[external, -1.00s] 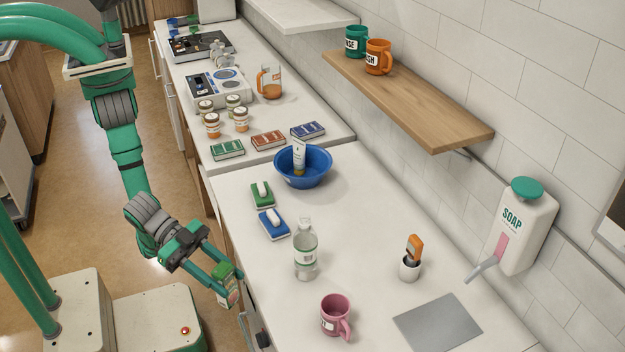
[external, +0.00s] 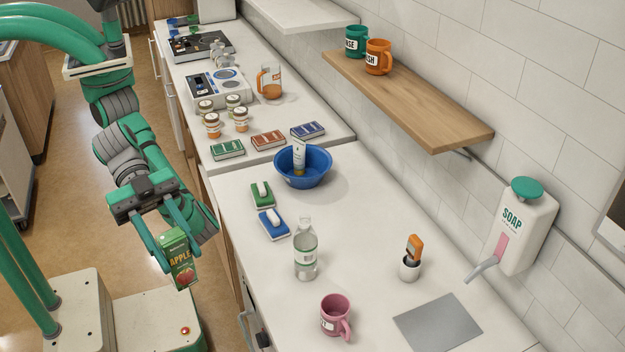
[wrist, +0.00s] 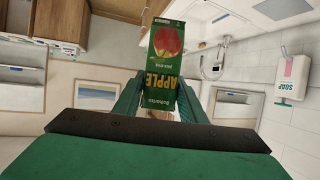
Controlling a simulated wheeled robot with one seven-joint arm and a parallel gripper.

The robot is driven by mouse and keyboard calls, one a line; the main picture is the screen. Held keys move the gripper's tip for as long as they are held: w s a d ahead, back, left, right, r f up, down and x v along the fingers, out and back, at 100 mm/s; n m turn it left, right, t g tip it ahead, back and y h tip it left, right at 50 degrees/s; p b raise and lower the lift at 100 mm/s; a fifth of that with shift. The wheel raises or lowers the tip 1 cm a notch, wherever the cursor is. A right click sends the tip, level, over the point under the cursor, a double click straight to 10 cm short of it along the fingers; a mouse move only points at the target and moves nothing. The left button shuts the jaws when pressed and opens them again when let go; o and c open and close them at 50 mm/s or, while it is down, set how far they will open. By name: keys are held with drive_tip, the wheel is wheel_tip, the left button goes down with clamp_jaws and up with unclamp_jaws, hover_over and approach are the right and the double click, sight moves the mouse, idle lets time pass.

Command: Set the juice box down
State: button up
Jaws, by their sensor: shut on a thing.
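The green apple juice box (external: 179,261) is between the fingers of my gripper (external: 183,233) in the external view. My gripper is shut on it and holds it in the air, left of the counter's front edge and above my base. The box is roughly upright, slightly tilted. In the wrist view the juice box (wrist: 166,58) shows its red apple and lettering upside down between the fingertips (wrist: 163,85).
Bare counter shows between the bottle and cup.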

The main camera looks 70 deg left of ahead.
drive_tip(key=w+a+r+n, duration=0.1)
drive_tip(key=w+a+r, duration=0.3)
drive_tip(key=w+r, duration=0.55)
drive_tip(key=w+a+f+n+t+y, duration=0.25)
drive_tip(key=w+a, duration=0.65)
drive_tip(key=w, duration=0.5)
drive_tip(key=w+a+f+n+t, duration=0.1)
drive_tip(key=w+a+f+t, duration=0.1)
drive_tip(key=w+a+f, duration=0.65)
drive_tip(key=w+a+f+n+t, duration=0.15)
drive_tip(key=a+f, duration=0.45)
drive_tip(key=f, duration=0.8)
drive_tip(key=shift+y, duration=0.35)
drive_tip(key=shift+w+d+f, duration=1.4)
drive_tip(key=shift+w+f, duration=0.4)
drive_tip(key=shift+f, duration=0.35)
drive_tip(key=shift+w+d+f, duration=1.35)
drive_tip(key=shift+w+f, duration=0.5)
drive_tip(key=shift+f, duration=0.35)
drive_tip(key=shift+w+d+f, duration=1.4)
drive_tip(key=shift+w+f, duration=0.4)
drive_tip(key=shift+f, duration=0.35)
